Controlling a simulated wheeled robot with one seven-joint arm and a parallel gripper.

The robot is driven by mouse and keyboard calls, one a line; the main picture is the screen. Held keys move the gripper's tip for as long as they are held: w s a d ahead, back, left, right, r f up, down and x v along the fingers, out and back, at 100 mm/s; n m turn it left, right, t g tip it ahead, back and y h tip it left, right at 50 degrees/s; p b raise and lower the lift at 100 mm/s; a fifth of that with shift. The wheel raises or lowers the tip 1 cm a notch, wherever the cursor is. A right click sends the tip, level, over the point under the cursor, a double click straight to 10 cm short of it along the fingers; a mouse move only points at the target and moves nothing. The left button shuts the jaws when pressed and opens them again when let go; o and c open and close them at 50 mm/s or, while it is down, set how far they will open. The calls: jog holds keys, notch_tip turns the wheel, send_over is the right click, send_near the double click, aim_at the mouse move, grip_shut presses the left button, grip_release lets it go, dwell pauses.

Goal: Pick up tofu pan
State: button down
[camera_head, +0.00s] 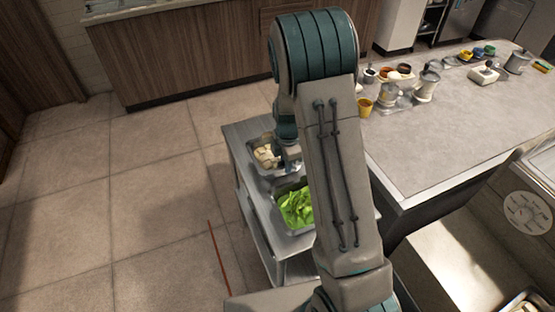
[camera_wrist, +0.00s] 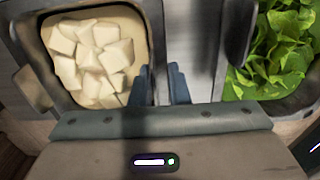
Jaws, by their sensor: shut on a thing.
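The tofu pan (camera_head: 258,170) is a metal pan holding several white tofu cubes, at the back of a small metal cart. In the wrist view the tofu pan (camera_wrist: 153,30) fills the upper left, with the cubes inside. My gripper (camera_head: 287,157) is at the pan's right side. In the wrist view my gripper (camera_wrist: 161,72) has one finger over the pan's inner side and the other outside, shut on its right wall. I cannot tell whether the pan is lifted off the cart. My arm hides part of the cart.
A pan of green leaves (camera_head: 297,207) sits on the metal cart (camera_head: 243,140) in front of the tofu pan. A grey counter (camera_head: 440,130) on the right carries cups, bowls and jars. Open tiled floor (camera_head: 120,200) lies to the left.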

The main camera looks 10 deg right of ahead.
jog(key=shift+r, duration=0.1)
jog(key=shift+r, duration=0.25)
notch_tip(320, 180, up, 4)
jog(key=shift+d+f+b, duration=0.1)
jog(key=shift+f+b, duration=0.15)
jog(key=shift+b, duration=0.35)
jog(key=s+d+r+b, duration=0.2)
jog(key=s+d+r, duration=0.2)
jog(key=d, duration=0.6)
notch_tip(320, 180, up, 3)
jog(key=shift+s+d+f, duration=0.1)
jog(key=shift+s+d, duration=0.1)
jog(key=shift+d, duration=0.15)
